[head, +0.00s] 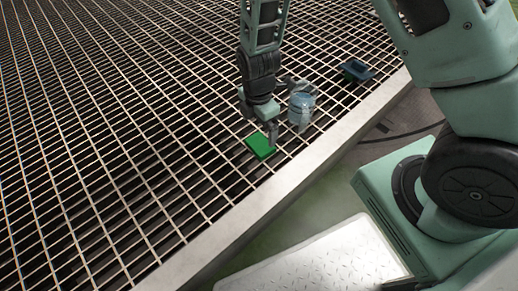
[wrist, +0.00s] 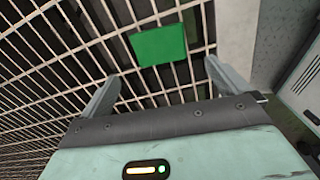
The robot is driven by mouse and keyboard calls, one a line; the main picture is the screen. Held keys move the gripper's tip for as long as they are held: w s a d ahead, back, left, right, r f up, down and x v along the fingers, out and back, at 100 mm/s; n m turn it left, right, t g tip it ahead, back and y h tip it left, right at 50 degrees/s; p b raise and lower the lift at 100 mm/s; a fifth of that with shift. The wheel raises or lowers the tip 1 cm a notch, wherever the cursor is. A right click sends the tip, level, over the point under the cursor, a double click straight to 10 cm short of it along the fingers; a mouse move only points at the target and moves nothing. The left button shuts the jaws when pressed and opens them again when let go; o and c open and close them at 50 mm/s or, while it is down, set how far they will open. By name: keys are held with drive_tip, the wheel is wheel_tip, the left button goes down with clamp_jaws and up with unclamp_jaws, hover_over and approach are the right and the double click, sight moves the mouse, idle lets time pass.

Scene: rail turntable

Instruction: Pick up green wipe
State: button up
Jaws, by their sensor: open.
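The green wipe (head: 261,146) is a small flat green block lying on the metal grating near its front edge. In the wrist view the green wipe (wrist: 159,45) lies beyond the fingertips, roughly centred between them. My gripper (head: 260,133) is just above and beside the wipe in the head view, pointing down. In the wrist view my gripper (wrist: 158,82) has its two fingers spread wide with nothing between them. A gap of bare grating shows between the fingers and the wipe.
The grating (head: 110,130) is wide and mostly clear to the left. A bluish translucent container (head: 302,104) stands close to the right of my gripper. A dark blue tray-like item (head: 356,69) sits farther back right. A pale metal border (head: 270,200) edges the grating.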

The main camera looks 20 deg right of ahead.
sight(260, 144)
drive_tip(key=f+b, duration=0.1)
drive_tip(key=f, duration=0.1)
drive_tip(key=f+b, duration=0.1)
drive_tip(key=f, duration=0.2)
drive_tip(key=f+b, duration=0.1)
drive_tip(key=f, duration=0.2)
drive_tip(key=shift+d+b, duration=0.25)
drive_tip(key=shift+b, duration=0.15)
drive_tip(key=shift+r, duration=0.1)
drive_tip(key=c, duration=0.9)
